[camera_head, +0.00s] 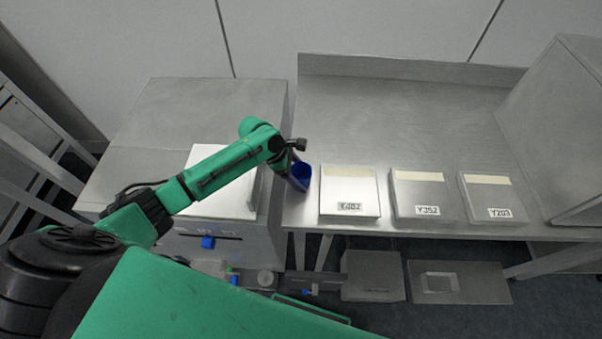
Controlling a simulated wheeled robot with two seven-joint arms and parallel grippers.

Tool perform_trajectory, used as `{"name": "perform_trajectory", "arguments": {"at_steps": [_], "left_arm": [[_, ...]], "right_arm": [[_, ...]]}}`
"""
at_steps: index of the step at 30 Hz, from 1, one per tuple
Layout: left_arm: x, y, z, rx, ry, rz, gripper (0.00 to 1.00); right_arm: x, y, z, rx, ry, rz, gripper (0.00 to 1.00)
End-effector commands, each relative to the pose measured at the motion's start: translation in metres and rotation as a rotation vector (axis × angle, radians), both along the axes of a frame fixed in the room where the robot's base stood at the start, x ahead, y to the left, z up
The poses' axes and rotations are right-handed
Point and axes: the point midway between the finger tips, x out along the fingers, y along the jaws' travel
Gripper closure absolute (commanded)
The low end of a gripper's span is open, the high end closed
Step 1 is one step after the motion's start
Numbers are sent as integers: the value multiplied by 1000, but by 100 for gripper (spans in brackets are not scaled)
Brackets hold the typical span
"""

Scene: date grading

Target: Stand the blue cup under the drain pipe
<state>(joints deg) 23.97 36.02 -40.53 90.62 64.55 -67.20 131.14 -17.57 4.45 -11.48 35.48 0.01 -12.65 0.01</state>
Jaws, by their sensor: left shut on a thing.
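The blue cup (302,174) is at the left end of the steel table, left of the nearest white box. My left gripper (294,158) is shut on it, and its jaws partly cover the cup. I cannot tell whether the cup touches the table top. My left arm reaches across the front of the grey machine. I cannot clearly make out the drain pipe; small fittings show low at the machine's front, partly hidden by my arm. My right gripper is not in view.
White boxes labelled Y402 (349,191), Y352 (424,195) and Y203 (490,198) stand on the steel table (400,115). The grey machine (190,105) has a blue knob (208,242). Metal boxes (373,276) sit below the table. A large steel housing (560,130) stands at right.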

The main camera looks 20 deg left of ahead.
Motion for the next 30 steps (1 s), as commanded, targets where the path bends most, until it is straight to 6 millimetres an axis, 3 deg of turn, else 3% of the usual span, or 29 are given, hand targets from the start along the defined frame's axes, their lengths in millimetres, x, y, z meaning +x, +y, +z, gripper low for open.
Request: {"name": "perform_trajectory", "arguments": {"at_steps": [7,8,9,20,30], "left_arm": [[0,0,-1,-1,0,1,76],[0,0,-1,-1,0,0,15],[0,0,-1,-1,0,0,0],[0,3,6,-1,-1,2,0],[-9,39,65,3,-4,0,0]], "right_arm": [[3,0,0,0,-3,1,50],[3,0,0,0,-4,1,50],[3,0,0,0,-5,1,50],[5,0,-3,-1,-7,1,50],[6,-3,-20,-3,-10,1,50]]}}
